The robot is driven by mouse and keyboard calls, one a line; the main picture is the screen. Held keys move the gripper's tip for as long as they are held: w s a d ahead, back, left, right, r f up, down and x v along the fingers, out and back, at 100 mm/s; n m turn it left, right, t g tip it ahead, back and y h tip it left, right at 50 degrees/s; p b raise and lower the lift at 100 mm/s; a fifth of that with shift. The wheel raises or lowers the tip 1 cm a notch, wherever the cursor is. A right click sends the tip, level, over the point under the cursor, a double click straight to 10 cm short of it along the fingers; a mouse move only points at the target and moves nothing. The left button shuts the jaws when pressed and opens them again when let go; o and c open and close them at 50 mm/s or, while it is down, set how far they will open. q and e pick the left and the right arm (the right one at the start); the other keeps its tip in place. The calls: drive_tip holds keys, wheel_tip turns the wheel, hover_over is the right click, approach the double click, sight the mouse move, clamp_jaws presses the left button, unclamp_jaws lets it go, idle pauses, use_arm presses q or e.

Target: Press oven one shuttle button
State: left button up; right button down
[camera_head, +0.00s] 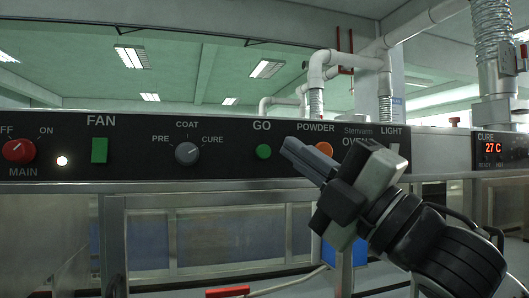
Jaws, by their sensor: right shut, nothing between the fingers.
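A black control panel (230,165) runs across the view. On it is a round green button (263,151) under the label GO. A round orange button (324,149) sits under the label POWDER, partly covered by my right gripper. No label that reads "shuttle" can be made out; an "OVEN" label is partly hidden behind the gripper. My right gripper (288,147) reaches in from the lower right, shut and empty, its fingertips just right of the green button. Whether it touches the panel cannot be told. My left gripper is not in view.
The panel also holds a red MAIN knob (19,150), a lit white lamp (62,161), a green FAN switch (99,150) and a grey PRE/COAT/CURE knob (187,153). A CURE display (493,148) reads 27 C at right. A red-handled thing (228,291) lies below.

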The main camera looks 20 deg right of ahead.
sight(263, 152)
use_arm(q)
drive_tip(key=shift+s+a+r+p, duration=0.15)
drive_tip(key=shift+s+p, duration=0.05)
drive_tip(key=shift+p, duration=0.7)
use_arm(e)
drive_tip(key=w, duration=0.8)
drive_tip(key=shift+w+a, duration=0.2)
drive_tip(key=shift+w, duration=0.15)
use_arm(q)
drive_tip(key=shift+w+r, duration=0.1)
use_arm(e)
drive_tip(key=shift+w, duration=0.1)
idle(0.7)
use_arm(q)
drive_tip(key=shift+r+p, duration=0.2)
drive_tip(key=shift+p, duration=0.1)
use_arm(e)
drive_tip(key=shift+w, duration=0.3)
